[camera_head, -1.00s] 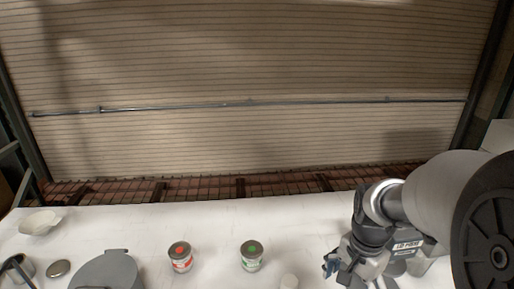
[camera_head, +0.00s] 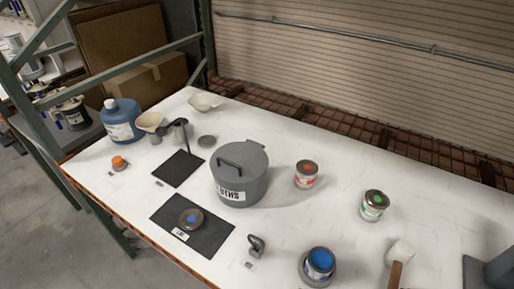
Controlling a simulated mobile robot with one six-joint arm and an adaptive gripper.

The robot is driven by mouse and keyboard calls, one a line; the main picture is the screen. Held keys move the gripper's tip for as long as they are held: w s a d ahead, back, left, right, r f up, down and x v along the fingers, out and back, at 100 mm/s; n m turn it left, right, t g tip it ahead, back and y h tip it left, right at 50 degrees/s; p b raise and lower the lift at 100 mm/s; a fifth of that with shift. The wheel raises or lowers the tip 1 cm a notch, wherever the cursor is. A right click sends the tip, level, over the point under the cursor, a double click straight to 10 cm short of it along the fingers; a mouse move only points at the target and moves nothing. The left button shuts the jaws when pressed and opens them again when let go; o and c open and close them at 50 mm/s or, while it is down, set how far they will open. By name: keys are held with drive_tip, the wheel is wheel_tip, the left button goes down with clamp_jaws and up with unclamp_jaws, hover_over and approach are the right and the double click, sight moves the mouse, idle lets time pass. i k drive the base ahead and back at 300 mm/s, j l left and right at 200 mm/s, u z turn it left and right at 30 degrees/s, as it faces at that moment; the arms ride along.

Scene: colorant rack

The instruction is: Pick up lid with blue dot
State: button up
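The lid with the blue dot (camera_head: 190,218) is a small round grey lid. It lies flat on a black mat (camera_head: 213,240) near the front edge of the white table, beside a small white label. An open can of blue paint (camera_head: 319,262) stands to its right at the front. My gripper is not in view now, so its state does not show.
A lidded grey pot (camera_head: 252,185) stands just behind the lid. Cans with a red dot (camera_head: 306,175) and a green dot (camera_head: 374,206) stand right. A mallet (camera_head: 397,256), a small dark metal tool (camera_head: 257,245) and a blue jug (camera_head: 121,120) are also on the table.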

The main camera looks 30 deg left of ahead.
sight(191, 220)
drive_tip(key=j+u, duration=0.2)
drive_tip(key=u, duration=1.85)
drive_tip(key=k+z, duration=0.2)
drive_tip(key=z, duration=0.3)
drive_tip(key=k+l+z, duration=0.15)
drive_tip(key=z, duration=0.35)
drive_tip(key=k, duration=0.1)
